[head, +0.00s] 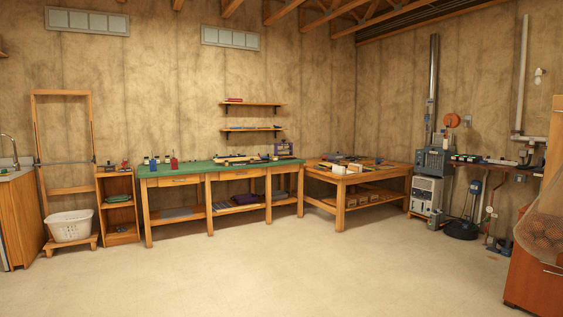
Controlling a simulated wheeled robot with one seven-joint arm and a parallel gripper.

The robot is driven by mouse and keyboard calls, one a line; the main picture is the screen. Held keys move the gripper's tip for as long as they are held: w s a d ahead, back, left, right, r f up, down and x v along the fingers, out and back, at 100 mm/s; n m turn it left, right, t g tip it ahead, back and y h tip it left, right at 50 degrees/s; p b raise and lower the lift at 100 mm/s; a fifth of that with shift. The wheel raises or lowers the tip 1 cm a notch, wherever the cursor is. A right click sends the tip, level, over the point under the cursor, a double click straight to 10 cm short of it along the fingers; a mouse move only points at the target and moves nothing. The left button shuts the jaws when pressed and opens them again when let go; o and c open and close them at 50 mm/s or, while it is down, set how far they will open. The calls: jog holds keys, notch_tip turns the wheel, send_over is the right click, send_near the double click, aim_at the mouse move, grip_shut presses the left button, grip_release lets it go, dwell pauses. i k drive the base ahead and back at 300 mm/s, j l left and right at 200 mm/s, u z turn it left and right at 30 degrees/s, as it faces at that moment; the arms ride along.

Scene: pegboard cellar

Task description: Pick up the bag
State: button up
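What looks like a net bag (541,232) with round brown things in it is at the right edge, on or against an orange-brown cabinet (535,282). The picture edge cuts it off, so I cannot tell its full shape or what holds it up. A dark purple folded item (245,198) lies on the lower shelf of the green-topped workbench; I cannot tell if it is cloth or a bag. My gripper is not in view.
The green-topped workbench (190,178) and a wooden table (350,176) line the back. A white basket (71,226) sits at left, near a sink counter (20,215). Grey machines (427,195) and a dark round-based stand (462,229) are at right. The pale floor (280,275) is clear.

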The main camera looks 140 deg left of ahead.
aim_at(174, 161)
jog(key=u, duration=2)
jog(key=j+u, duration=0.65)
jog(key=u, duration=0.15)
jog(key=j+u, duration=0.4)
jog(key=i+j+u, duration=0.15)
jog(key=u, duration=0.2)
jog(key=i+j+u, duration=0.25)
jog(key=j+u, duration=0.2)
jog(key=i+j+u, duration=0.95)
jog(key=i+u, duration=0.2)
jog(key=u, duration=0.15)
jog(key=i+j+u, duration=0.1)
jog(key=i, duration=3.45)
jog(key=i+z, duration=0.2)
jog(key=i, duration=0.35)
jog(key=i+j+z, duration=0.15)
jog(key=i, duration=0.35)
jog(key=u, duration=1.3)
